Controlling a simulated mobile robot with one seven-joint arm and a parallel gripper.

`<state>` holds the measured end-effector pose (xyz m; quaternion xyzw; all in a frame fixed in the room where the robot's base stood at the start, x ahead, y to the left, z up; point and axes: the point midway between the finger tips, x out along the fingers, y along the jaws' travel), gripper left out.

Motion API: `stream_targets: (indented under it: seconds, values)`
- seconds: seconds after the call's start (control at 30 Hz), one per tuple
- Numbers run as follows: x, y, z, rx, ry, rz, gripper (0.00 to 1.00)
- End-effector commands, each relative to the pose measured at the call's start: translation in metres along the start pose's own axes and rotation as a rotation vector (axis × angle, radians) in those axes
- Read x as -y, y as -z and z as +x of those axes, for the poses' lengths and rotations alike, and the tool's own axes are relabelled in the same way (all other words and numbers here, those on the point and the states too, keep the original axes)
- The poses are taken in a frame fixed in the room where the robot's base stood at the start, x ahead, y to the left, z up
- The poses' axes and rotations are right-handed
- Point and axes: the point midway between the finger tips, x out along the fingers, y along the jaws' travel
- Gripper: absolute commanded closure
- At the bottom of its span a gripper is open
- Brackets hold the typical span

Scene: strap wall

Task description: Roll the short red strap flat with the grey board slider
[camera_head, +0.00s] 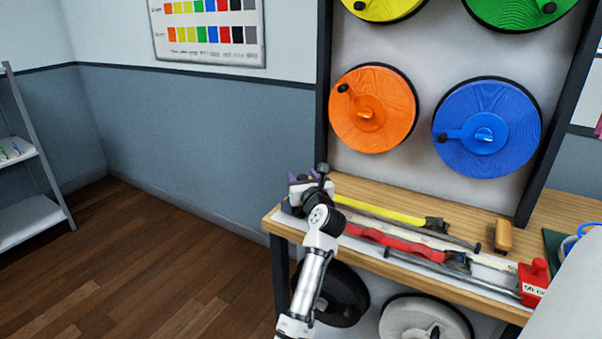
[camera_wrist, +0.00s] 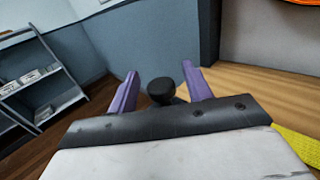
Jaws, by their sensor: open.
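The red strap (camera_head: 395,243) lies along a board on the wooden bench, with raised, wavy stretches. A dark round knob (camera_head: 322,169) stands at the board's left end; I take it for the grey slider's knob, but the slider's body is hidden behind my gripper. My gripper (camera_head: 304,176) is over that left end. In the wrist view my gripper (camera_wrist: 162,70) has its two purple fingers apart, with the black knob (camera_wrist: 161,90) showing between them. I see no finger touching the knob; the depth between them is hard to tell.
A yellow strap (camera_head: 385,212) lies behind the red one. Dark clamp-like parts (camera_head: 456,261) sit at the straps' right ends. A wooden block (camera_head: 503,236) and a red box (camera_head: 533,283) stand further right. Coloured reels, orange (camera_head: 385,88) and blue (camera_head: 505,105) among them, hang above.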

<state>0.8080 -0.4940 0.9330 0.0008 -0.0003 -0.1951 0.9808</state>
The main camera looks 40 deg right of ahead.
Motion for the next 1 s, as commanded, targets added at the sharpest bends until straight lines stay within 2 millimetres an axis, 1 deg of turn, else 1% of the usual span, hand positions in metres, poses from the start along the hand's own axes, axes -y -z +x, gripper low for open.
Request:
stream_targets:
  seconds: [0.1,0.2,0.5,0.53,0.9,1.0]
  values:
    - [0.0,-0.001,0.011,0.0,0.0,-0.001,0.5]
    - [0.001,0.0,0.016,-0.001,0.001,-0.001,0.5]
    - [0.0,0.0,0.018,0.0,0.001,-0.002,0.5]
    - [0.0,0.0,0.018,0.0,0.001,-0.002,0.52]
    - [0.0,0.0,0.018,0.0,0.0,-0.001,1.0]
    - [0.0,0.0,0.018,-0.001,0.0,-0.001,1.0]
